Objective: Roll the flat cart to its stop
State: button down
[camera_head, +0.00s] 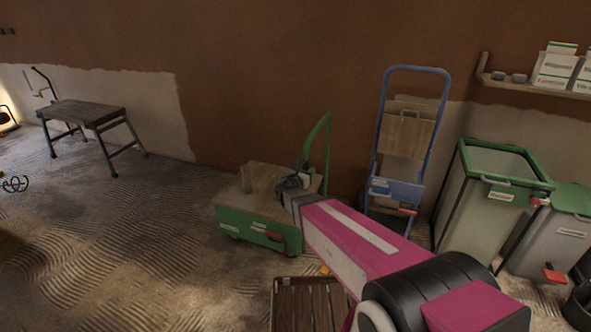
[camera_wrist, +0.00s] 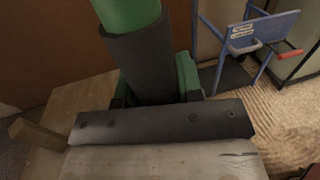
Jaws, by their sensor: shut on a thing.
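The flat cart (camera_head: 231,218) has a low green frame, a wooden deck and a green upright push handle (camera_head: 325,140) at its right end. It stands on the floor near the brown wall. My gripper (camera_head: 297,184) is at the handle's lower part. In the wrist view a dark grip sleeve (camera_wrist: 146,65) on the green handle tube (camera_wrist: 127,12) runs down to my gripper (camera_wrist: 158,110), which is shut on it. The fingertips are largely hidden. The wooden deck (camera_wrist: 85,98) shows at the left of the wrist view. No stop can be made out.
A blue hand truck (camera_head: 411,190) stands against the wall to the right of the cart. Green-rimmed bins (camera_head: 487,205) stand further right. A slatted wooden pallet (camera_head: 303,305) lies in front. A trestle bench (camera_head: 86,112) is far left; the floor between is clear.

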jog(key=s+d, duration=0.3)
jog(key=d, duration=0.4)
jog(key=s+d, duration=0.3)
jog(key=d, duration=0.5)
jog(key=shift+s, duration=0.15)
jog(key=c, duration=0.8)
grip_release()
jog(key=shift+s+d, duration=0.1)
jog(key=shift+d, duration=0.05)
jog(key=v, duration=1)
jog(key=shift+s+a, duration=0.3)
jog(key=shift+d, duration=0.1)
